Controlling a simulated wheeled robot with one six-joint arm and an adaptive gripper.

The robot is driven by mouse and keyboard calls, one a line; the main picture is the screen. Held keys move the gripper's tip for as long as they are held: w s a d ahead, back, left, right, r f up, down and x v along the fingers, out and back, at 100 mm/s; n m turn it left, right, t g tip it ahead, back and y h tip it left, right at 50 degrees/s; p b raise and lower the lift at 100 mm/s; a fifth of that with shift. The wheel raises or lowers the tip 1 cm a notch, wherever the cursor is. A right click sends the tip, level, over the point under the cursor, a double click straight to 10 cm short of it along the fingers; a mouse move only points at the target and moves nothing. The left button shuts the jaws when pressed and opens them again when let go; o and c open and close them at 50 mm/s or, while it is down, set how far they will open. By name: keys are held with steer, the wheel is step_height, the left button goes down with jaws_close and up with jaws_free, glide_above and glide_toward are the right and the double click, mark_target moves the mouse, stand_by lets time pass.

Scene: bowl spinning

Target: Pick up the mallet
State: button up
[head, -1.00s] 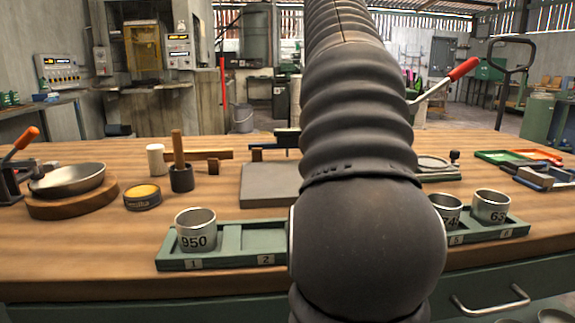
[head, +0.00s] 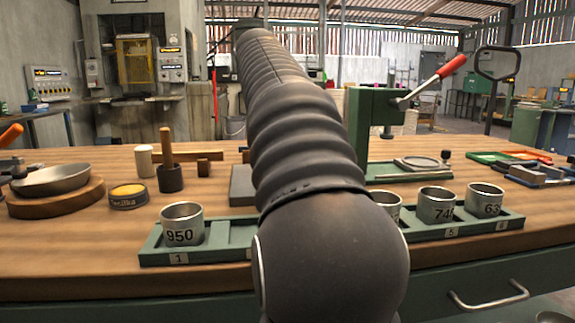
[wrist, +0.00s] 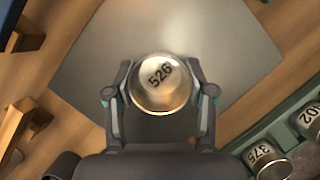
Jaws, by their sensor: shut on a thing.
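A white-headed mallet (head: 144,160) lies on the table at left in the head view, its wooden handle (head: 197,155) reaching right. Beside it stands a dark cylinder with an upright wooden handle (head: 167,147); I cannot tell which of the two the task means. In the wrist view, my gripper (wrist: 160,92) is shut on a metal cup (wrist: 160,88) marked 526, with a finger on each side. The cup shows over a grey plate (wrist: 222,45). My arm hides my gripper and this cup in the head view.
A green rack (head: 225,243) along the front edge holds several numbered cups, including 950 (head: 181,226). A metal bowl (head: 52,180) sits on a round wooden block at left. A tin (head: 128,197) lies near it. A green press (head: 372,125) stands at back right.

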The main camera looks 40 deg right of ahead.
steer(key=shift+f, duration=0.15)
steer(key=o, duration=0.7)
steer(key=shift+f, duration=0.1)
steer(key=o, duration=0.4)
